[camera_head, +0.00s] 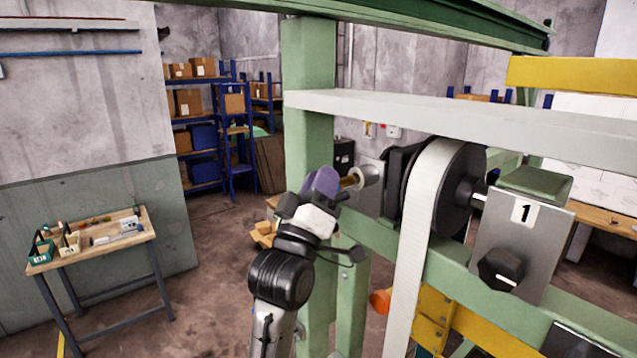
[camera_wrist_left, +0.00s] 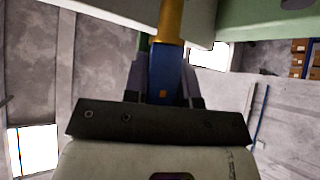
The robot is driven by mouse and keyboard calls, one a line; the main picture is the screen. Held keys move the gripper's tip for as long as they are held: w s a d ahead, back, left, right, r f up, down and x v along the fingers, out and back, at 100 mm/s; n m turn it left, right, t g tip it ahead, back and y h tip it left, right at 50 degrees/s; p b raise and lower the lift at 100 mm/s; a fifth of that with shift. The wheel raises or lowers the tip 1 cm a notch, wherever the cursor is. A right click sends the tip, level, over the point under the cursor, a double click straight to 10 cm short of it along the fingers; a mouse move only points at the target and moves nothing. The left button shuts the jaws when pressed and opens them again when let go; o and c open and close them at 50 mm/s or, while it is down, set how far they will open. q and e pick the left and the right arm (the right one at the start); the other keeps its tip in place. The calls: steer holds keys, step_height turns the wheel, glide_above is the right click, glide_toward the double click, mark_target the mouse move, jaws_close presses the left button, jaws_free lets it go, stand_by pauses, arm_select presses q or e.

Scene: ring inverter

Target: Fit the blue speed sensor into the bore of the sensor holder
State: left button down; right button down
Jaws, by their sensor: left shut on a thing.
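In the left wrist view, the blue body (camera_wrist_left: 163,72) sits between the dark fingers, and the brass part (camera_wrist_left: 171,22) runs up past a pale surface. A round silvery part (camera_head: 367,175), which looks like the sensor holder, is at the brass end, left of the big wheel. Whether the tip is inside the bore or only in front of it, I cannot tell. My right gripper is not in view.
A large dark wheel (camera_head: 464,188) with a pale belt (camera_head: 420,230) stands close on the right. A green post (camera_head: 308,130) and a pale crossbeam (camera_head: 460,118) frame the spot. A small workbench (camera_head: 90,248) stands at the left, with open floor between.

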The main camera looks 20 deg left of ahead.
arm_select(q)
steer(key=shift+w+d, duration=0.45)
steer(key=shift+w, duration=0.25)
steer(key=shift+w+d+p, duration=0.15)
steer(key=shift+w+d, duration=0.15)
steer(key=shift+w, duration=0.2)
steer(key=shift+w+d+p, duration=0.15)
steer(key=shift+w+d, duration=0.15)
steer(key=shift+w, duration=0.2)
steer(key=c, duration=0.8)
jaws_free()
steer(key=shift+c, duration=0.2)
steer(key=shift+s+f+b, duration=0.3)
steer(key=shift+f, duration=0.1)
steer(key=d+b+v, duration=0.1)
steer(key=b+v, duration=0.4)
steer(key=v, duration=0.7)
steer(key=shift+s+a, duration=0.4)
steer(key=shift+a, duration=0.1)
